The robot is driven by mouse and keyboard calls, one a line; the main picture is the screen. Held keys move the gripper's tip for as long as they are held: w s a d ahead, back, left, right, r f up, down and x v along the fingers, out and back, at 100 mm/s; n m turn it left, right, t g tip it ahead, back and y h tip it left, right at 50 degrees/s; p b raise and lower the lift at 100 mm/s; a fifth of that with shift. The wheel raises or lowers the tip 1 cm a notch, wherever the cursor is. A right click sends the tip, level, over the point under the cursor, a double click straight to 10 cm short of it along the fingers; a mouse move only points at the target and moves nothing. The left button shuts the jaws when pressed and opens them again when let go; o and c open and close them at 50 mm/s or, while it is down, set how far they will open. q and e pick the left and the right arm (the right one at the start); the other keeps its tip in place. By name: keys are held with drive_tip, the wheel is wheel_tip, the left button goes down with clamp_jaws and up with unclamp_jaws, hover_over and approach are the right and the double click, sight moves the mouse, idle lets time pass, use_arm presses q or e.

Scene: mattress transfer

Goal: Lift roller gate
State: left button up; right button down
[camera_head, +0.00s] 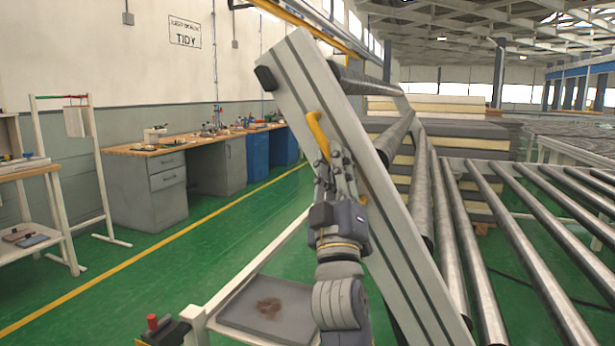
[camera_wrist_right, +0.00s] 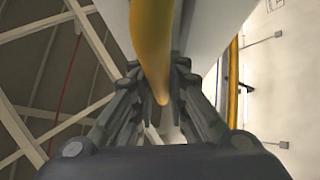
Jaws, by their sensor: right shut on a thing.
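The roller gate (camera_head: 300,85) is a grey beam frame with metal rollers, tilted up, its raised end toward the upper left. A yellow curved handle (camera_head: 316,132) is fixed on its near side beam. My right gripper (camera_head: 325,165) is at the lower part of this handle and shut on it. In the right wrist view, the yellow handle (camera_wrist_right: 152,50) runs down between the two fingers of the gripper (camera_wrist_right: 165,100). My left gripper is not in view.
A roller conveyor (camera_head: 545,270) lies to the right. Stacked mattresses (camera_head: 445,108) stand behind the gate. Workbenches (camera_head: 150,185) line the left wall. A grey tray (camera_head: 265,310) is low in front.

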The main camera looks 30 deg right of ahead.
sight(355, 157)
drive_tip(key=shift+s+d+r+m+g+h, duration=0.15)
drive_tip(key=shift+s+d+r+m+h, duration=0.25)
drive_tip(key=shift+s, duration=0.2)
drive_tip(key=shift+s+d+r+m+g+h, duration=0.15)
drive_tip(key=shift+s+d+r+m+h, duration=0.2)
drive_tip(key=shift+s+d, duration=0.15)
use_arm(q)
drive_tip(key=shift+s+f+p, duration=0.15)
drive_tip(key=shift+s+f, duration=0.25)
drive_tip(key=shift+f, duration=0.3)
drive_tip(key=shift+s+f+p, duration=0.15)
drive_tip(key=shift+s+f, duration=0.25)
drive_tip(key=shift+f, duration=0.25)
use_arm(e)
drive_tip(key=shift+s+d, duration=0.15)
drive_tip(key=shift+s, duration=0.1)
drive_tip(key=c, duration=1.6)
unclamp_jaws()
drive_tip(key=shift+c, duration=0.2)
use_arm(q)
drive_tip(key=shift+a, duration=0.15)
use_arm(e)
drive_tip(key=shift+o, duration=0.4)
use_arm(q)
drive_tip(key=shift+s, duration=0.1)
use_arm(e)
drive_tip(key=shift+s+r, duration=0.1)
